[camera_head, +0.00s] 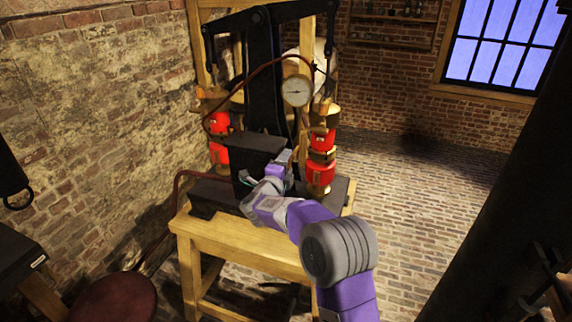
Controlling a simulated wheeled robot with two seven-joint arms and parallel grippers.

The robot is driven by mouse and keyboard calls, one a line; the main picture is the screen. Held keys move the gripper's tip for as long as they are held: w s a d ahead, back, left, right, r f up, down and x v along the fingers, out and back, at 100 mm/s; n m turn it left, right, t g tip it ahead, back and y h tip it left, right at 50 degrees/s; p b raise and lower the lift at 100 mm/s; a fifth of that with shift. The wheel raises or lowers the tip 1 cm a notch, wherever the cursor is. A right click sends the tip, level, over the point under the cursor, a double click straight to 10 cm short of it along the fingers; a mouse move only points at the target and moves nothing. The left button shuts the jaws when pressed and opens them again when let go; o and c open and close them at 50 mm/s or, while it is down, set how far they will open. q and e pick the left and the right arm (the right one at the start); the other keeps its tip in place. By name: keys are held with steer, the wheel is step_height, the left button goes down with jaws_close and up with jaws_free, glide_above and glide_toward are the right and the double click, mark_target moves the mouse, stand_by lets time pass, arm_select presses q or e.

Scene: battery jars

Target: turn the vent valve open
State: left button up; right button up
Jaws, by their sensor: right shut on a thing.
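My right gripper (287,157) is at the front of the black pump apparatus (262,70), just right of its black block (258,143). It is shut on a small part there, which I take to be the vent valve. The valve itself is mostly hidden by the gripper and wrist, so its angle cannot be told. A round white gauge (296,91) is above the gripper. My left gripper is not in view.
The apparatus stands on a wooden bench (240,243). Red and brass cylinders (320,172) stand close right of the gripper, others (219,124) to the left. A dark red hose (186,176) runs off left. A dark column (500,190) fills the right; brick floor (410,185) between is clear.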

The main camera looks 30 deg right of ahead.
steer(key=o, duration=1)
steer(key=shift+o, duration=0.2)
steer(key=shift+s+a, duration=0.1)
steer(key=v, duration=0.7)
steer(key=shift+a+b, duration=0.15)
steer(key=shift+b, duration=0.15)
steer(key=shift+s, duration=0.1)
